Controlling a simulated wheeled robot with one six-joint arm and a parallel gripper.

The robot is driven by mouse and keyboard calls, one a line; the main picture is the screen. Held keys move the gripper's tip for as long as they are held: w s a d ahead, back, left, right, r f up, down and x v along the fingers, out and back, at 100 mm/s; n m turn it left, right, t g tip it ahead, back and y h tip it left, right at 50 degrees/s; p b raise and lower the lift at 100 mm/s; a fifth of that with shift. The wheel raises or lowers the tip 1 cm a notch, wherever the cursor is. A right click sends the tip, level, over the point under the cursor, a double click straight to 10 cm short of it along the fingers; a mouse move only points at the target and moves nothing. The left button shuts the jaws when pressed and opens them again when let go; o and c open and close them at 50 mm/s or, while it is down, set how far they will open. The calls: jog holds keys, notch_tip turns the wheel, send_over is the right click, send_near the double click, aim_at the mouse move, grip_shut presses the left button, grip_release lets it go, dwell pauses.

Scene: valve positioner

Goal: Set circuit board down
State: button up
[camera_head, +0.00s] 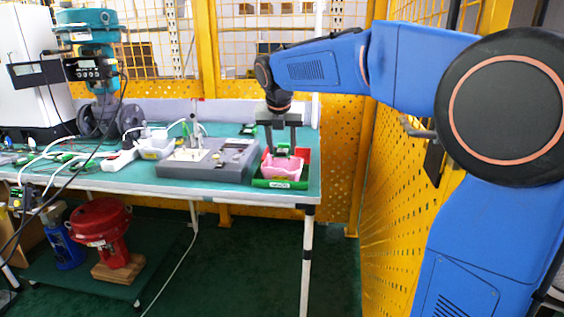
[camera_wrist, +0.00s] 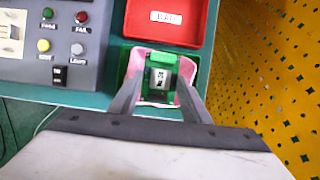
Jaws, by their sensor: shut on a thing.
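The circuit board (camera_wrist: 161,76), green with a dark chip and a pale label, is between the fingertips of my gripper (camera_wrist: 160,86) in the wrist view. My gripper also shows in the head view (camera_head: 282,148), pointing down and shut on the board. The board is over or inside a green bin (camera_head: 285,184) with a pink lining (camera_head: 285,169). The green bin also shows in the wrist view (camera_wrist: 124,66). Whether the board touches the lining is hard to tell, and its lower part is hidden.
A red bin (camera_wrist: 165,20) with a white label adjoins the green bin. A grey test box (camera_head: 205,165) with buttons stands just left. The table's (camera_head: 230,198) front and right edges are close to the bins. A yellow perforated fence (camera_head: 400,220) stands at right.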

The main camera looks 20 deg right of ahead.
jog(key=shift+f, duration=2.2)
jog(key=shift+f, duration=0.6)
jog(key=o, duration=1)
jog(key=shift+o, duration=0.2)
jog(key=shift+r, duration=0.5)
jog(key=v, duration=1.2)
